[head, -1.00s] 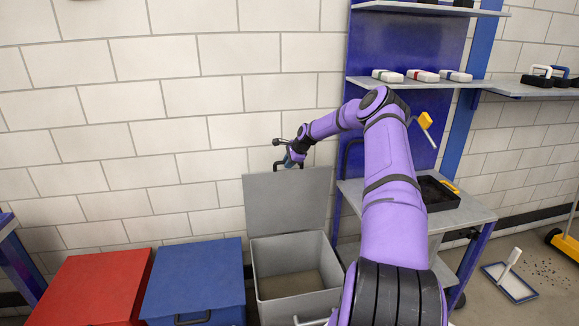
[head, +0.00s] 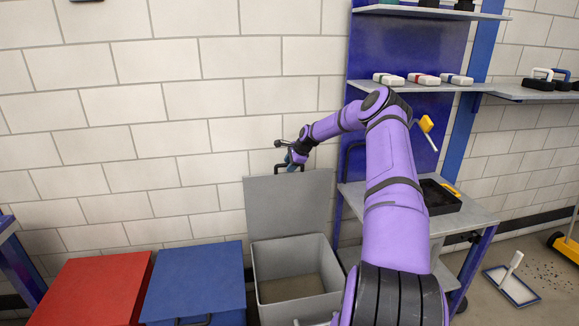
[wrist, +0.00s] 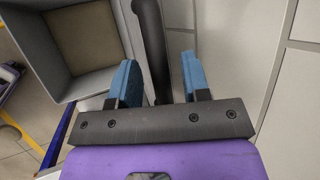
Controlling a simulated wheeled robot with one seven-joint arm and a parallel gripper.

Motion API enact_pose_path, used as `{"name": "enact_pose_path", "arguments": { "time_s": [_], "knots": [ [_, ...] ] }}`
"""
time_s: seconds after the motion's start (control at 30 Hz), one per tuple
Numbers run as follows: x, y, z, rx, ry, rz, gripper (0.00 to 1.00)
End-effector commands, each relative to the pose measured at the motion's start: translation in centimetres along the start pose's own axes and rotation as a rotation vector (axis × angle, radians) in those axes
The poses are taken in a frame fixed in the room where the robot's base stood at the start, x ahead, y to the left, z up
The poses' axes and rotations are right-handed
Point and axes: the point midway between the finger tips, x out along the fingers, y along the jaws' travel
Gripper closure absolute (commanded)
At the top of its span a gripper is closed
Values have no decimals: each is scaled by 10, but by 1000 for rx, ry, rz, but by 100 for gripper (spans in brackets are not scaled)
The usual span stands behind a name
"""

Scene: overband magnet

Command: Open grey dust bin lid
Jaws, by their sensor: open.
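The grey dust bin (head: 256,272) stands against the wall, and I see into its empty-looking inside. Its grey lid (head: 290,208) is swung up and stands almost upright at the back. The black lid handle (head: 278,168) is at the lid's top edge. My gripper (head: 287,153) is at that handle, small and partly hidden in the head view. In the wrist view my gripper (wrist: 160,75) is open, with a black bar (wrist: 152,40), seemingly the handle, passing between the blue fingers. The bar is closer to the left finger; I cannot tell whether they touch.
A blue bin (head: 195,280) and a red bin (head: 95,285), both with lids down, stand left of the grey one. A blue rack (head: 412,75) with grey shelves and a worktop (head: 470,215) are on the right. A dustpan (head: 512,285) lies on the floor.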

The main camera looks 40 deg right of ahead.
Motion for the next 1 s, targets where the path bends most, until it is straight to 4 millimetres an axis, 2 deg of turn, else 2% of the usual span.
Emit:
{"name": "enact_pose_path", "arguments": {
  "time_s": [0.3,0.5,0.7,1.0],
  "knots": [
    [-58,-1,-1,1,3,-2,57],
    [-87,0,-1,1,2,-2,57],
    [-99,0,-1,2,1,-1,57],
    [-99,0,-1,2,1,-1,57]
  ]
}}
